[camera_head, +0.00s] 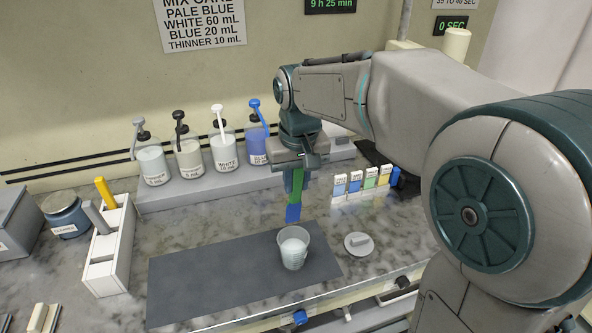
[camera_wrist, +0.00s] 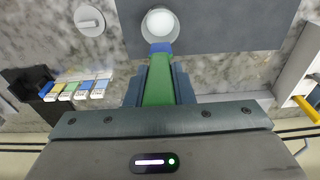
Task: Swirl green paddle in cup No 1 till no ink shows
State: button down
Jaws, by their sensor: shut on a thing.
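The green paddle (camera_head: 297,184) hangs from my gripper (camera_head: 299,163), which is shut on it. Its lower end is blue, and the paddle also fills the middle of the wrist view (camera_wrist: 158,85). A clear cup (camera_head: 293,248) with pale white contents stands upright on the dark mat, below and in front of the paddle in the head view. In the wrist view the cup (camera_wrist: 160,24) lies just beyond the blue tip. The tip looks outside and above the cup. No number is readable on the cup, and no separate ink streak shows in it.
The dark mat (camera_head: 200,283) lies at the bench front. A round lid with a handle (camera_head: 358,244) lies right of the cup. Several pump bottles (camera_head: 223,152) stand on a grey step behind. A white rack (camera_head: 108,250) holds a grey and a yellow paddle. Colour cards (camera_head: 370,177) stand at right.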

jog(key=shift+s, duration=0.2)
notch_tip(320, 180, down, 13)
jog(key=b, duration=0.9)
jog(key=shift+r, duration=0.15)
dwell(0.5)
jog(key=shift+s+b, duration=0.15)
jog(key=shift+b, duration=0.15)
